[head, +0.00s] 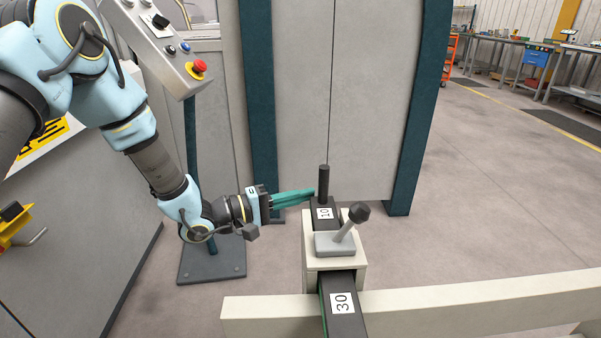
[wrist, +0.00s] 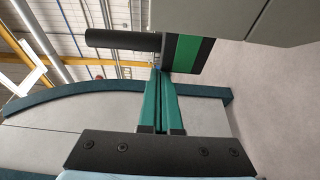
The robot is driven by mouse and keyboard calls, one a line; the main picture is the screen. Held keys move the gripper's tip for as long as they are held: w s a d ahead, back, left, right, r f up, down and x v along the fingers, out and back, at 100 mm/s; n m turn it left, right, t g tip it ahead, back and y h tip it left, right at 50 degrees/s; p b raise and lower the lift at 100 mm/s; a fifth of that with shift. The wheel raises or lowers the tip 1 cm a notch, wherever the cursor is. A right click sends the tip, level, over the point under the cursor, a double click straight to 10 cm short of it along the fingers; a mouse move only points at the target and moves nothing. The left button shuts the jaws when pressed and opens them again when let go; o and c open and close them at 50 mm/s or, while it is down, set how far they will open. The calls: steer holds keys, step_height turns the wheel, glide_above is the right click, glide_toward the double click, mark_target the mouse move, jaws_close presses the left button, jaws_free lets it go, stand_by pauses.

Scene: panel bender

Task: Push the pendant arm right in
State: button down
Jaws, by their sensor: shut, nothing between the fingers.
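A dark sliding arm (head: 341,312) marked 10 and 30 runs through a pale clamp block (head: 312,257) on a beam. A dark upright post (head: 323,183) stands at its far end. In the wrist view the post (wrist: 125,39) lies sideways and the green-striped arm (wrist: 187,52) shows beside it. My gripper (head: 313,192) is shut and empty, with its green fingers pointing right at the post's base. The fingertips (wrist: 162,72) are very close to the arm's end; I cannot tell whether they touch. The clamp's lever (head: 350,222) tilts up to the right.
A control box (head: 165,45) with a red button hangs at upper left, above a teal stand with a base plate (head: 212,270). A pale beam (head: 265,316) crosses the front. A grey cabinet (head: 375,90) stands behind. Floor at right is clear.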

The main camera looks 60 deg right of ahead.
mark_target(311, 206)
steer(key=shift+s+a+p, duration=0.15)
steer(key=shift+s+a, duration=0.45)
steer(key=shift+a, duration=0.25)
steer(key=shift+s+a+p, duration=0.15)
steer(key=shift+s+a, duration=0.45)
steer(key=shift+a, duration=0.25)
steer(key=shift+d, duration=0.1)
